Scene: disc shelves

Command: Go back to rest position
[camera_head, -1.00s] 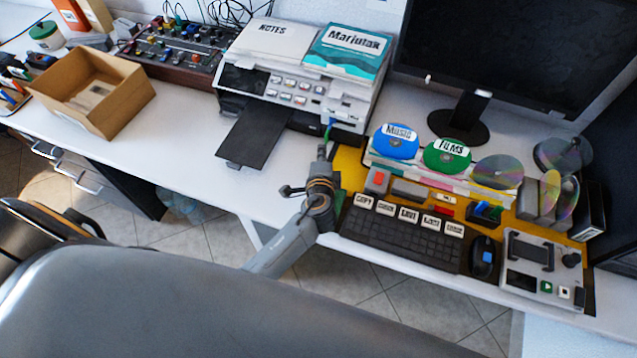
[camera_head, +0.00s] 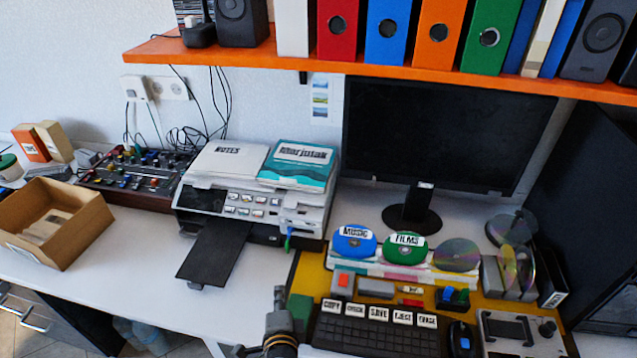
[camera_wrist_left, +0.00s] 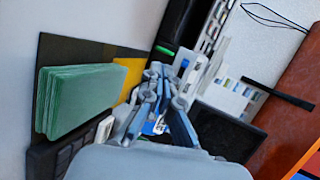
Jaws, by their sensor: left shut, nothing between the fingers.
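My left gripper (camera_head: 280,292) shows at the bottom of the head view, left of the keyboard (camera_head: 375,332). Its fingers are together and hold nothing. In the left wrist view the closed grey-blue fingers (camera_wrist_left: 160,85) show in the middle. A green stack (camera_wrist_left: 80,98) lies left of them there, on a dark and yellow surface. The front part of my left arm is cut off by the lower edge of the head view. My right gripper is not in view.
The printer (camera_head: 255,205) stands behind my left gripper, its black tray (camera_head: 212,252) sticking out. Discs, including a blue one (camera_head: 354,242), stand behind the keyboard. An open cardboard box (camera_head: 50,225) is at left. An orange shelf (camera_head: 300,60) spans above.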

